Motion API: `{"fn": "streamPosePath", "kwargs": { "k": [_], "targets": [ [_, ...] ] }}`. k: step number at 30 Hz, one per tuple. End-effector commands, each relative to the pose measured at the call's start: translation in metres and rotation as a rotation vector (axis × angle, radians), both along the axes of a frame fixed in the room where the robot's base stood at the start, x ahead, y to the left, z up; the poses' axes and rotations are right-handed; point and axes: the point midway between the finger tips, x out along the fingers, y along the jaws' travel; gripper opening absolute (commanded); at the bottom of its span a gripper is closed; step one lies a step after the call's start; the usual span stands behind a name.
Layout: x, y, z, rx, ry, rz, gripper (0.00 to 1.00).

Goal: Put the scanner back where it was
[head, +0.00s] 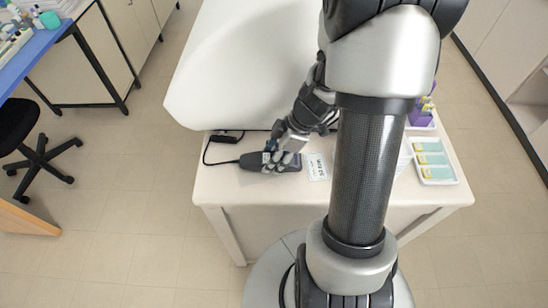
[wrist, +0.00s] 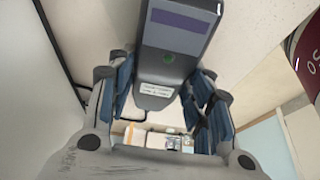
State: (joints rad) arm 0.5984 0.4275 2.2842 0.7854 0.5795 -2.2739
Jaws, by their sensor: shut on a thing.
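The scanner (head: 252,162) is a dark grey handheld device with a cable. In the head view it is low over or on the left part of the pale table top, near the front edge. I cannot tell whether it touches the table. My gripper (head: 284,157) is shut on it from above and hides part of it. In the wrist view the scanner (wrist: 176,40) lies between the blue-padded fingers of my gripper (wrist: 165,103). It shows a purple-grey panel, a green spot and a white label.
A black cable (head: 205,152) loops left of the scanner to a small black holder or plug (head: 226,137). A white printed card (head: 318,167) lies just right. A white tray (head: 440,181) with slides and a purple rack (head: 424,108) stand further right. A big white machine (head: 240,70) stands behind.

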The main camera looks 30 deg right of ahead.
Motion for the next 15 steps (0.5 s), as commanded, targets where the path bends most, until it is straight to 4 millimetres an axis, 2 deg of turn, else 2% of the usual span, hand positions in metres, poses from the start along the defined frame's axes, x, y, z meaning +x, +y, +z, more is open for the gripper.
{"fn": "streamPosePath", "kwargs": {
  "k": [12,13,15],
  "targets": [
    [0.0005,-0.0003,-0.0035,-0.001,-0.002,-0.001,0.18],
    [0.0003,-0.0002,-0.003,-0.001,-0.001,0.0,0.48],
    [0.0003,-0.0001,-0.0024,0.0,0.0,-0.001,0.53]
  ]
}}
